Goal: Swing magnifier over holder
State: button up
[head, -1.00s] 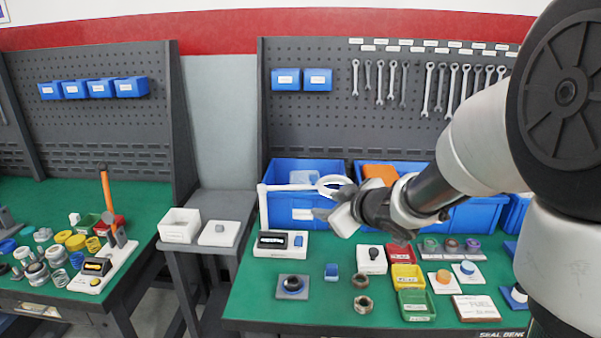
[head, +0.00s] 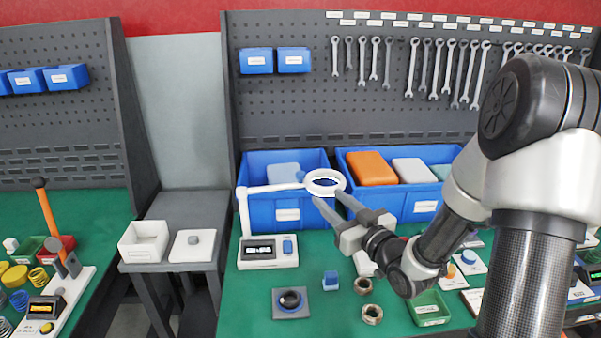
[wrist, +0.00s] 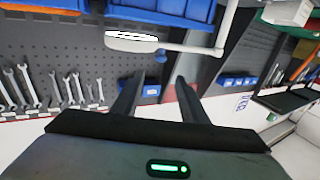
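The magnifier is a white ring lens (head: 325,182) on a white horizontal arm (head: 272,188) and upright post (head: 244,212). The post rises from a white base (head: 268,258) with a dark display and a blue button. The likely holder is a grey square plate (head: 280,310) with a dark, blue-rimmed round piece, on the green bench in front of the base. The ring is behind and right of it. My gripper (head: 328,198) is open, its fingertips close to the ring's near side; contact cannot be told. The wrist view shows the open fingers (wrist: 158,78) with the ring (wrist: 132,37) beyond them.
Blue bins (head: 287,212) stand behind the magnifier, one holding an orange box (head: 370,168). A small blue block (head: 330,281), metal rings (head: 372,314) and a green tray (head: 430,308) lie on the bench to the right. Wrenches hang on the pegboard (head: 300,110).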

aim_at(303, 175)
jog(key=x, duration=1.5)
jog(key=shift+w+a, duration=0.1)
jog(key=shift+c, duration=0.2)
grip_shut()
